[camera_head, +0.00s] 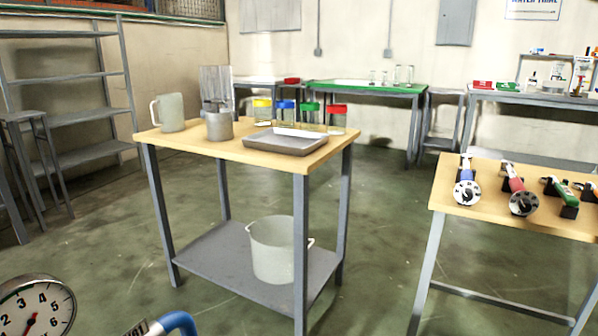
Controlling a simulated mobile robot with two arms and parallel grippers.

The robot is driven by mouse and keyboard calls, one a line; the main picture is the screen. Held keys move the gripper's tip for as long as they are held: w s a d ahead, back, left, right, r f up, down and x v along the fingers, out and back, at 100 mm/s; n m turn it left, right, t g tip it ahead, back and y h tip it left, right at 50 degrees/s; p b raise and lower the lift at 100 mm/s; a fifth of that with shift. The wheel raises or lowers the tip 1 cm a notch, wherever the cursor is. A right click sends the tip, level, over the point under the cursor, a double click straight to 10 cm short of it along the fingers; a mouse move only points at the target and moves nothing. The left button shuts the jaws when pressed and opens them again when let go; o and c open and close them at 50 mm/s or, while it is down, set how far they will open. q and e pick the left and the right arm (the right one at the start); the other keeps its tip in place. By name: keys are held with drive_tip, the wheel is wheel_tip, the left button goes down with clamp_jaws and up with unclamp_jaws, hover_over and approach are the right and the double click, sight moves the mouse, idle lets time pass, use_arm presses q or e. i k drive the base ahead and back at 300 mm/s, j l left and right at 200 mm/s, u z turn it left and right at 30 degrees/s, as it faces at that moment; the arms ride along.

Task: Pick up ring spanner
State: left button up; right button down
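I cannot pick out a ring spanner for certain. Several tools lie on the wooden table at the right. One has a blue grip and a round, pale, dial-like head (467,192). Another has a red grip and a similar round head (523,202). A green-handled tool (566,193) lies further right on dark holders, and more tools there are cut off by the frame's edge. Neither of my grippers is in view.
A wooden-topped table (185,145) holds a jug (171,112), a metal mug (219,125), colour-lidded jars and a grey tray (285,146). A white pot (274,250) stands on its lower shelf. A pressure gauge (36,306) is at bottom left. Floor between tables is clear.

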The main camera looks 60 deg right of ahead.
sight(566, 194)
drive_tip(key=z, duration=3.4)
drive_tip(key=u, duration=0.45)
